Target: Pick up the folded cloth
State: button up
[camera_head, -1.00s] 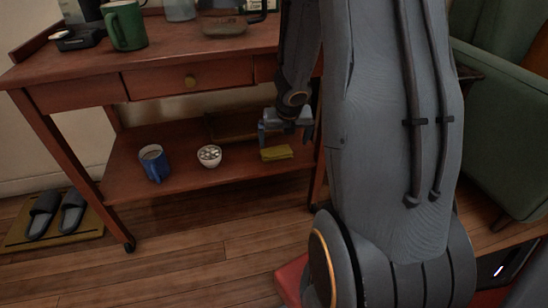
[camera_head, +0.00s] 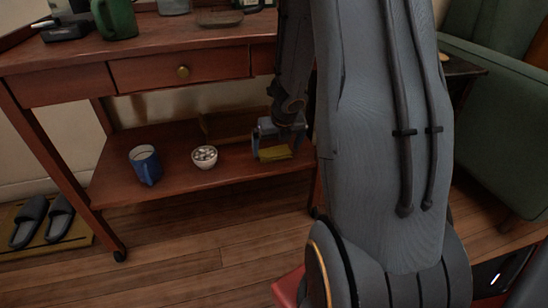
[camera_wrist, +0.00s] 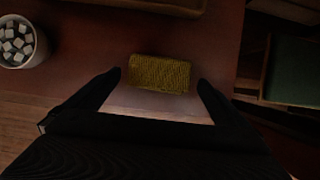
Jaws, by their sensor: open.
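The folded cloth (camera_head: 275,153) is a small yellow rectangle lying on the lower shelf of the wooden table. In the wrist view the cloth (camera_wrist: 160,74) shows a woven texture and lies just ahead of and between the two fingers. My gripper (camera_head: 272,150) is above the cloth at the right part of the shelf, and partly hides it. In the wrist view my gripper (camera_wrist: 160,78) is open, with one finger at each side of the cloth and a gap on both sides. Nothing is held.
A white bowl of white cubes (camera_head: 204,157) and a blue mug (camera_head: 146,165) stand left of the cloth on the lower shelf (camera_head: 185,184). A wooden tray (camera_head: 226,125) lies behind. The drawer (camera_head: 180,70) and tabletop are above. A green armchair (camera_head: 510,120) stands at right.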

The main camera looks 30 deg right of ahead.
jog(key=shift+b+x, duration=0.55)
jog(key=shift+x, duration=0.5)
jog(key=c, duration=1)
jog(key=shift+r+p, duration=0.35)
jog(key=shift+p, duration=0.1)
jog(key=shift+s, duration=0.1)
